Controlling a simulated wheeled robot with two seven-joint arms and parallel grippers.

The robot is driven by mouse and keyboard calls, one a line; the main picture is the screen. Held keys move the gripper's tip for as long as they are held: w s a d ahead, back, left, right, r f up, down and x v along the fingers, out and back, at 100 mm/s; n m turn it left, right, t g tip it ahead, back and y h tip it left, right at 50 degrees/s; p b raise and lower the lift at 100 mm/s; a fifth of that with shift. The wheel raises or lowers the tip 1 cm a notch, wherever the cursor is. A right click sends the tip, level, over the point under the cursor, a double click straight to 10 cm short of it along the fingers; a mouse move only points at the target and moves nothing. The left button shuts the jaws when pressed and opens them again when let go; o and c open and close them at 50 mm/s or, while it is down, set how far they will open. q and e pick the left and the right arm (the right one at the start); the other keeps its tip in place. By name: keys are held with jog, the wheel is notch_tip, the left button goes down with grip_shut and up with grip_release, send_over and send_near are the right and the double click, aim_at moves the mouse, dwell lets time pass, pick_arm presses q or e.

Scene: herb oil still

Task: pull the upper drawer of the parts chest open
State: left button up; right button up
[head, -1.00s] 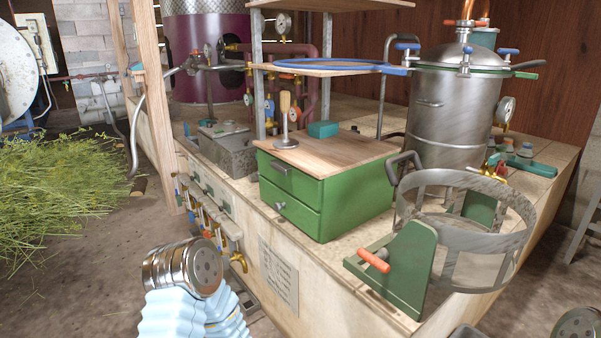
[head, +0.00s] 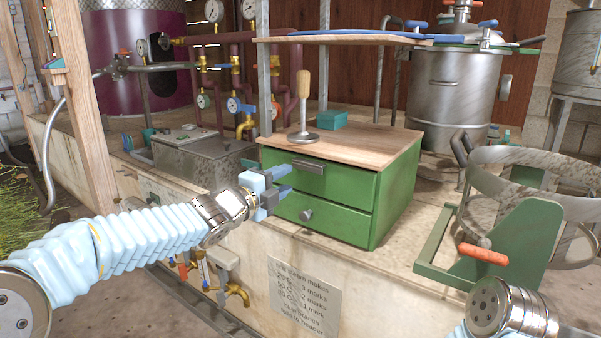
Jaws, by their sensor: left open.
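The parts chest (head: 395,190) is a green box with a wooden top, standing on the pale tiled bench. Its upper drawer (head: 345,185) has a grey bar handle (head: 309,166) and looks shut. The lower drawer (head: 335,219) has a round grey knob (head: 306,215) and looks shut too. My left gripper (head: 284,182) is open and empty, its blue-tipped fingers pointing right at the left part of the upper drawer's front, just left of the handle. I cannot tell whether it touches the drawer. Of my right arm only a wrist part shows at the bottom right; its gripper is out of view.
A green bracket with an orange handle (head: 484,254) and a metal basket ring lie to the right. Brass taps (head: 237,293) line the bench front.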

aim_at(306, 170)
pick_arm(q)
jog(key=p+x, duration=0.1)
jog(key=x, duration=0.6)
jog(key=shift+w+d, duration=0.2)
jog(key=shift+f, duration=0.1)
jog(key=c, duration=0.7)
grip_shut()
jog(key=shift+f, duration=0.1)
